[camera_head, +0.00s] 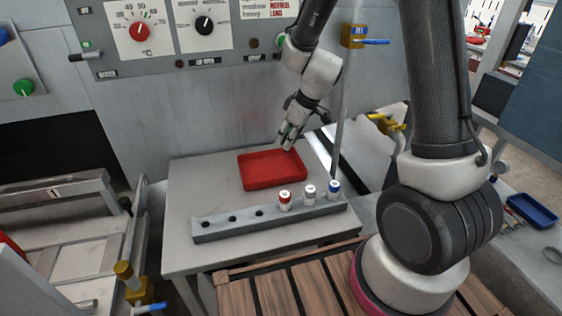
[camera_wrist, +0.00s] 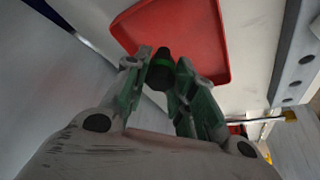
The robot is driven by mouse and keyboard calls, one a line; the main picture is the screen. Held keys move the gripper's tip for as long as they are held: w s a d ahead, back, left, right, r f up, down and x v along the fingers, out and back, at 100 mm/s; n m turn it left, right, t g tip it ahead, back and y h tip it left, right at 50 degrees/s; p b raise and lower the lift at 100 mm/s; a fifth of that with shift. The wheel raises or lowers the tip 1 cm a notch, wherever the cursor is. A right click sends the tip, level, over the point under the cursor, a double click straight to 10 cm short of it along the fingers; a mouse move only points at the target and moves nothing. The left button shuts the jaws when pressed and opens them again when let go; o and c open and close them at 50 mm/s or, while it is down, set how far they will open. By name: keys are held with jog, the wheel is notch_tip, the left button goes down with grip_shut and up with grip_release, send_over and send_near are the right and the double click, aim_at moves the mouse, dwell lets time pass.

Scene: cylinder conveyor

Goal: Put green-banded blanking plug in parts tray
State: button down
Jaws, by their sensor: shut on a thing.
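The green-banded blanking plug (camera_wrist: 161,68) is dark with a green band. It sits between the fingertips of my gripper (camera_wrist: 165,75), which is shut on it. In the head view my gripper (camera_head: 289,137) is at the back edge of the red parts tray (camera_head: 247,183), and the plug is too small to make out there. The tray also shows in the wrist view (camera_wrist: 205,30), just beyond the plug. The tray looks empty in the head view. I cannot tell the exact height of the plug above it.
A grey rack (camera_head: 240,229) stands in front of the tray with several empty holes at left. It holds a red-banded plug (camera_head: 285,200), a grey-banded plug (camera_head: 309,195) and a blue-banded plug (camera_head: 334,190). A control panel wall (camera_head: 215,110) rises behind the table.

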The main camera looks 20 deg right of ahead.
notch_tip(320, 180, down, 7)
jog(key=shift+r, duration=0.2)
jog(key=shift+f, duration=0.1)
jog(key=c, duration=1.2)
grip_release()
jog(key=shift+o, duration=0.2)
jog(key=s+d+r+m, duration=0.1)
jog(key=s+d+r, duration=0.2)
jog(key=s+r, duration=0.35)
jog(key=s+d+r+m, duration=0.2)
jog(key=s+r, duration=0.1)
jog(key=r, duration=0.6)
jog(key=s+d+r+m, duration=0.1)
jog(key=s+d+r, duration=0.2)
jog(key=s+r, duration=0.35)
jog(key=s+d+r+m+t+h, duration=0.1)
jog(key=s+d+r+m+h, duration=0.2)
jog(key=s, duration=0.7)
jog(key=d+r+m, duration=0.2)
jog(key=d+r, duration=0.1)
jog(key=shift+s, duration=0.35)
jog(key=shift+r, duration=0.1)
